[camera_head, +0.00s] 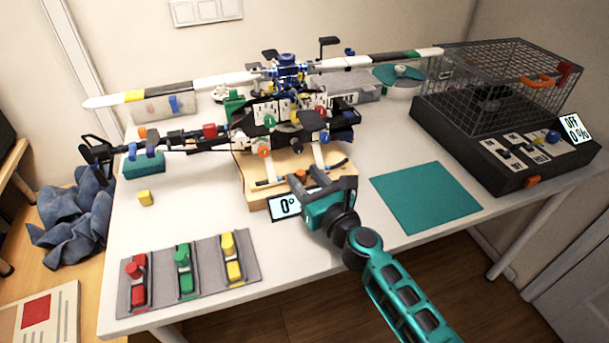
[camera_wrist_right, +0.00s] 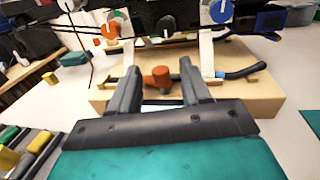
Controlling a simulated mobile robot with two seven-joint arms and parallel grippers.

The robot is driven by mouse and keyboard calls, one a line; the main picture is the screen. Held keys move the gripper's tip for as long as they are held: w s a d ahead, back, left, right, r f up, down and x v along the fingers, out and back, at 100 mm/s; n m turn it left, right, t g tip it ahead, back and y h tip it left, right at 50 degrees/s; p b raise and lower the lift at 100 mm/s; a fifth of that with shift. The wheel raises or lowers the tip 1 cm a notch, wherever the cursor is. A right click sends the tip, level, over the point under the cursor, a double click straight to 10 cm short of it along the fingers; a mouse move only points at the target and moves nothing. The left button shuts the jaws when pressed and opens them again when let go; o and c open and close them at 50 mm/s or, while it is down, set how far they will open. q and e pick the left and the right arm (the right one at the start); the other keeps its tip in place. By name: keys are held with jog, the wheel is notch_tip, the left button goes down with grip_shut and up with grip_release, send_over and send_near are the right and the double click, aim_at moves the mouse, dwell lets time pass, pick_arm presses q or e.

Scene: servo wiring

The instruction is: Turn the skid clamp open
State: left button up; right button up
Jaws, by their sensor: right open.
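The skid clamp is a small orange piece (camera_wrist_right: 157,78) on the wooden stand (camera_wrist_right: 247,98) under the model helicopter (camera_head: 287,105). In the head view it is a small orange patch (camera_head: 301,174) just past my right gripper. My right gripper (camera_head: 305,183) is open, with its dark fingers pointing at the stand. In the right wrist view the clamp shows between the two fingers (camera_wrist_right: 159,72), with a gap on each side. I cannot tell how deep it sits between them. Its lever points left there. My left gripper is not in view.
A "0°" display (camera_head: 285,206) stands at the stand's front. A grey tray (camera_head: 210,275) with red, green and yellow parts lies front left. A teal mat (camera_head: 426,196) lies right. A black box with a wire cage (camera_head: 505,85) stands behind it. A yellow cube (camera_head: 145,198) sits left.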

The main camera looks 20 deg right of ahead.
jog(key=shift+w+a, duration=0.1)
jog(key=shift+w, duration=0.4)
grip_shut()
